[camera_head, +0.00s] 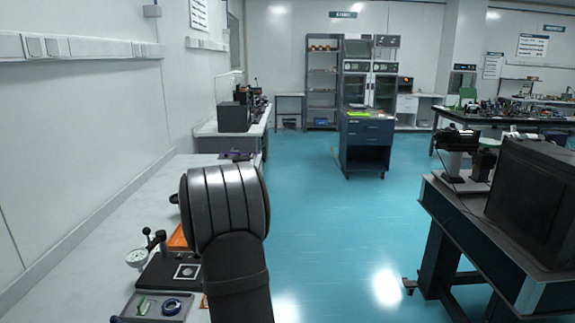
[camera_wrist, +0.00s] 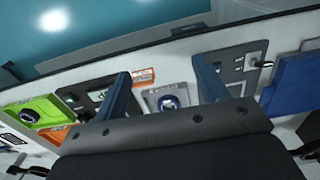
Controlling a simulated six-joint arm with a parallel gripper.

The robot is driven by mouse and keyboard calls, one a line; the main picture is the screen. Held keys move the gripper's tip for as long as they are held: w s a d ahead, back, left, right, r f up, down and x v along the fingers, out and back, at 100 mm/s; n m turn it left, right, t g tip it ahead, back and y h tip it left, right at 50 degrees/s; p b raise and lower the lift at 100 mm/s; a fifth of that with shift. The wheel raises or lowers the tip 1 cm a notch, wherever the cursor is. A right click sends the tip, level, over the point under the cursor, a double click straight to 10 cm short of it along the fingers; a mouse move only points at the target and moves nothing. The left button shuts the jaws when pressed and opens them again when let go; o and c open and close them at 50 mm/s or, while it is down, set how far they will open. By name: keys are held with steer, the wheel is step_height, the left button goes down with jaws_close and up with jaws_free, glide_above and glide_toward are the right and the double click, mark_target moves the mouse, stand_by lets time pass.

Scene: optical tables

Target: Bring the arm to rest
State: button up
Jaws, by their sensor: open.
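My arm (camera_head: 226,205) rises from the bottom of the head view, with a ribbed grey joint at its top, beside and partly in front of the white bench on the left. My gripper does not show in the head view. In the wrist view, my gripper (camera_wrist: 161,69) is open, with its two blue fingers wide apart and nothing between them. Beyond and below the fingers lies the bench with small trays. A grey tray with a round blue item (camera_wrist: 168,103) shows between the fingers, apparently below them. The height above the bench cannot be told.
The white bench (camera_head: 150,190) holds a dial gauge (camera_head: 136,258), a black plate (camera_head: 165,275) and a small tray (camera_head: 182,309). The wrist view shows a green tray (camera_wrist: 42,104) and a blue bin (camera_wrist: 292,85). A dark table (camera_head: 440,190) stands right; blue floor (camera_head: 340,220) lies open between.

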steer(key=a+f, duration=0.5)
steer(key=s+a+f, duration=0.1)
steer(key=a+f, duration=0.1)
steer(key=f, duration=0.1)
steer(key=shift+a, duration=0.4)
steer(key=shift+a+f, duration=0.1)
steer(key=shift+f, duration=0.35)
steer(key=shift+r, duration=0.1)
steer(key=shift+r, duration=0.15)
steer(key=d+r, duration=0.8)
steer(key=d, duration=0.3)
steer(key=shift+w+a+r, duration=0.1)
steer(key=shift+w+a, duration=0.2)
steer(key=shift+a, duration=0.55)
steer(key=shift+w+a+r, duration=0.1)
steer(key=shift+w+a, duration=0.25)
steer(key=shift+a, duration=0.45)
steer(key=shift+w+a+r, duration=0.1)
steer(key=shift+w+a, duration=0.2)
steer(key=shift+a, duration=0.55)
